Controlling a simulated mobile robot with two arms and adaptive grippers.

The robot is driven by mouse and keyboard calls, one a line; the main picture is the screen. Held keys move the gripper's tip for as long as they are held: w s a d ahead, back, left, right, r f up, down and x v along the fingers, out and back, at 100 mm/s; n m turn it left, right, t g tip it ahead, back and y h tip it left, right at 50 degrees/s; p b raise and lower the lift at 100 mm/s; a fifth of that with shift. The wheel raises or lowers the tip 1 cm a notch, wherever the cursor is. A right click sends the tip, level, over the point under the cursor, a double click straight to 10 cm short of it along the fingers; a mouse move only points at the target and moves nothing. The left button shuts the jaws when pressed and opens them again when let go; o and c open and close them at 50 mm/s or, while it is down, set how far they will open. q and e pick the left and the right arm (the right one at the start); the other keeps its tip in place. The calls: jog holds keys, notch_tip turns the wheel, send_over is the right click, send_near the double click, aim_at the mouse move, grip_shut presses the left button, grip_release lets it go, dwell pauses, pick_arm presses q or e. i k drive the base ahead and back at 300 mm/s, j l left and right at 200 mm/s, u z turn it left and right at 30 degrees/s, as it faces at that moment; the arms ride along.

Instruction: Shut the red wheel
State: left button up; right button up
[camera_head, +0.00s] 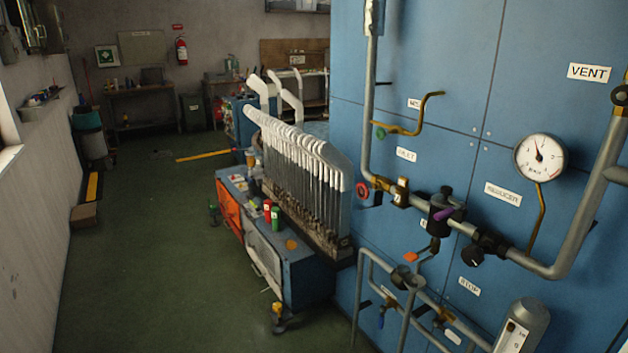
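A small red wheel (362,190) sits on the left side of a brass valve (400,192) in the grey pipe (368,110) on the blue panel wall (470,100). A label reading "INLET" (406,154) is just above it. Whether the wheel is turned open or shut cannot be told from here. Neither my left nor my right gripper is in view.
A green wheel (379,132) sits above on a curved brass pipe. A low pipe rail (357,300) stands in front. A blue cart (305,275) is left; open green floor lies beyond.

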aim_at(364, 190)
jog(key=i+j+u, duration=0.35)
jog(key=i, duration=0.5)
jog(key=i+j+u, duration=0.1)
jog(key=i+u, duration=0.25)
jog(key=i, duration=0.55)
jog(key=i+j+z, duration=0.1)
jog(key=i+z, duration=0.35)
jog(key=i+j+z, duration=0.2)
jog(key=z, duration=0.25)
jog(key=i+j+z, duration=0.45)
jog(key=l, duration=0.1)
